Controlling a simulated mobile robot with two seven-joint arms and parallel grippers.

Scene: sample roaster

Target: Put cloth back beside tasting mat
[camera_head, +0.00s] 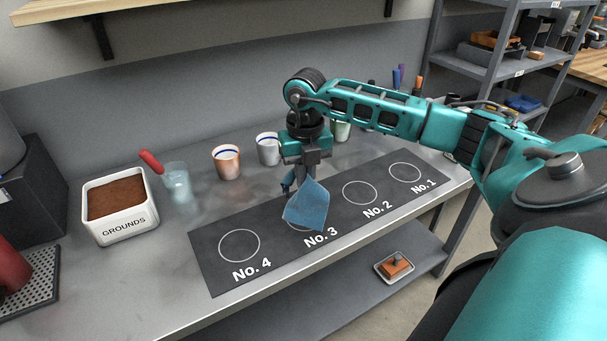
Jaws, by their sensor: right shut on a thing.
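A blue cloth (306,206) hangs from my right gripper (296,186), which is shut on it. The cloth is over the dark tasting mat (272,257) and covers much of the No. 3 circle; whether its lower edge touches the mat I cannot tell. The mat lies along the front of the grey counter, with circles marked No. 4 to No. 1 from left to right. The other circles are empty. My right arm reaches in from the right across the counter. My left gripper is not in view.
A white GROUNDS bin (121,226) stands on the left. The counter (165,285) is clear left of the mat. A small tray (382,275) sits on the lower shelf.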

